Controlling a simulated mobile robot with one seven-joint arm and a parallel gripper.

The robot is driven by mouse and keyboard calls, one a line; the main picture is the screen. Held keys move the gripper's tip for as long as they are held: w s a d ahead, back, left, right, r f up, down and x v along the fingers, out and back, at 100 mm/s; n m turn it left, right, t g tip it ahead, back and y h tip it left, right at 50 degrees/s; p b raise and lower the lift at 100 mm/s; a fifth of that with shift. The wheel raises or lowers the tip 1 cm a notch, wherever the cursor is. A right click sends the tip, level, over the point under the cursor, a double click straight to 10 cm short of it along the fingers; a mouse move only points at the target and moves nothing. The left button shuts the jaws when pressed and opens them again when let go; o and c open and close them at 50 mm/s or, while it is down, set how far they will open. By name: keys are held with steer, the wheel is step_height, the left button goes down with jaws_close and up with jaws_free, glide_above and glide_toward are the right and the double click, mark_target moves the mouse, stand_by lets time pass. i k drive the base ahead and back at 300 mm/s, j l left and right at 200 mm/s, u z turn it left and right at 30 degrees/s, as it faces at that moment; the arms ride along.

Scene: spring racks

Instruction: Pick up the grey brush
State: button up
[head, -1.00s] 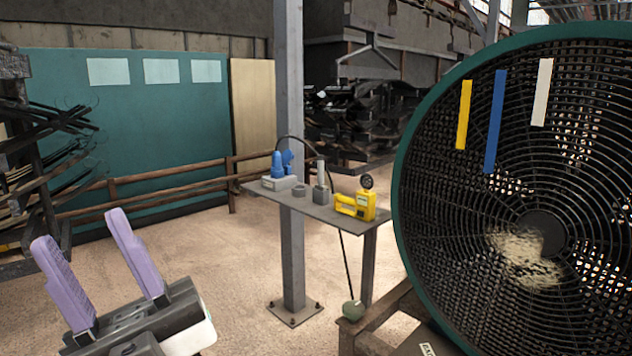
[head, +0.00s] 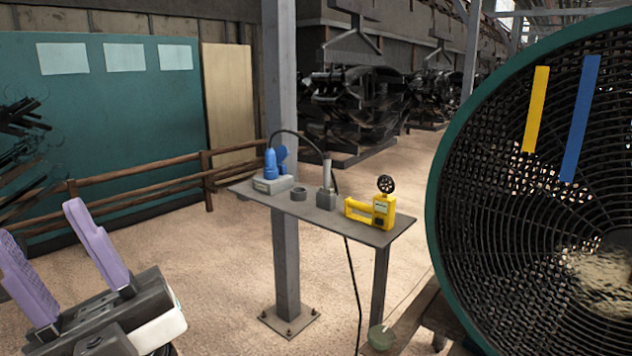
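A small grey item with a dark grey block base and a lighter upright handle (head: 326,190) stands on the narrow table (head: 345,226). It is the thing that looks most like the grey brush, though bristles cannot be made out. My gripper (head: 40,225) is at the lower left with its two purple fingers wide apart and nothing between them. It is well to the left of the table and apart from it.
A steel post (head: 284,90) rises beside the table. A large fan (head: 520,230) blocks the right.

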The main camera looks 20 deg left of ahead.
mark_target(325, 188)
steer(key=i+j, duration=0.15)
steer(key=j, duration=0.2)
steer(key=i+j, duration=0.15)
steer(key=j, duration=0.25)
steer(key=i+j, duration=0.15)
steer(key=j, duration=0.2)
steer(key=i+j, duration=0.15)
steer(key=j, duration=0.2)
steer(key=i+j, duration=0.15)
steer(key=j, duration=0.2)
steer(key=i+j, duration=0.15)
steer(key=j, duration=0.25)
steer(key=i+j, duration=0.15)
steer(key=j, duration=0.2)
steer(key=i+j+z, duration=0.1)
steer(key=j, duration=0.25)
steer(key=i, duration=0.05)
